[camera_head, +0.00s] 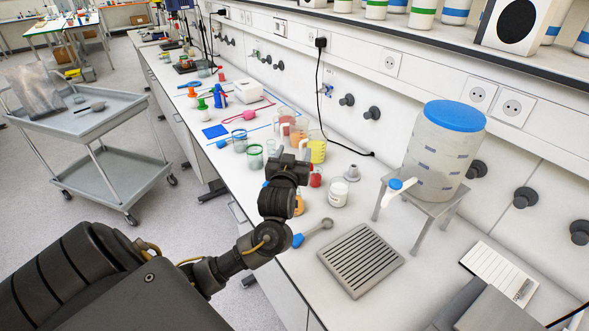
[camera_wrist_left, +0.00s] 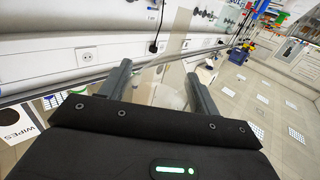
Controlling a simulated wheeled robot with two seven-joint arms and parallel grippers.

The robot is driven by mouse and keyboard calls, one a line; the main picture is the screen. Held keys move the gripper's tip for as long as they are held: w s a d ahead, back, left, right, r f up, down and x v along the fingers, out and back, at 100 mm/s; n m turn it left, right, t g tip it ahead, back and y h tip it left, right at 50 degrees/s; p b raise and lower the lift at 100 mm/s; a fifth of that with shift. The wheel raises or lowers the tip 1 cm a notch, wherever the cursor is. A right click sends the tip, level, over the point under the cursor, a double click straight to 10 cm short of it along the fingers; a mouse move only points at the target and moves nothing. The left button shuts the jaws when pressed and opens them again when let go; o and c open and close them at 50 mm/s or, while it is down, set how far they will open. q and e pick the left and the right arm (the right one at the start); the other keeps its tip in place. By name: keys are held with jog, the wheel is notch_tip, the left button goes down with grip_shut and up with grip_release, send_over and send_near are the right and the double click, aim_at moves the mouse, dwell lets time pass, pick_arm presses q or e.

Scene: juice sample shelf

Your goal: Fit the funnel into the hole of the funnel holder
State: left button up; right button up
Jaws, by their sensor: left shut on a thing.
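My left gripper (camera_head: 291,160) is over the bench among the glassware, its fingers pointing away from me. In the left wrist view its two fingers (camera_wrist_left: 157,72) stand apart around a clear, see-through piece (camera_wrist_left: 165,92), which looks like the funnel. A pale narrow part rises above it. I cannot make out the funnel in the head view, where the gripper and glassware obscure it. A small grey-white piece with a round top (camera_head: 352,173) stands on the bench right of the gripper; it may be the funnel holder, but its hole is too small to tell. My right gripper is not in view.
A yellow-marked beaker (camera_head: 318,150) and green-rimmed beakers (camera_head: 255,156) stand close to the gripper. A white jar (camera_head: 338,192), a slotted drain tray (camera_head: 361,260) and a blue-lidded tank (camera_head: 446,150) are to the right. A spoon (camera_head: 312,233) lies near the front edge.

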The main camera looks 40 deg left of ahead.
pick_arm(q)
jog(key=w+a+f+p, duration=0.1)
jog(key=f, duration=0.1)
jog(key=w+a+f+p, duration=0.1)
jog(key=f, duration=0.2)
jog(key=w+a+f+p, duration=0.1)
jog(key=w+f, duration=0.1)
jog(key=f, duration=0.1)
jog(key=shift+f+p, duration=0.2)
jog(key=shift+p, duration=0.15)
jog(key=shift+f, duration=0.25)
jog(key=o, duration=0.6)
jog(key=shift+f+b, duration=0.1)
jog(key=shift+b, duration=0.2)
jog(key=shift+c, duration=0.2)
jog(key=o, duration=0.5)
jog(key=shift+c, duration=0.2)
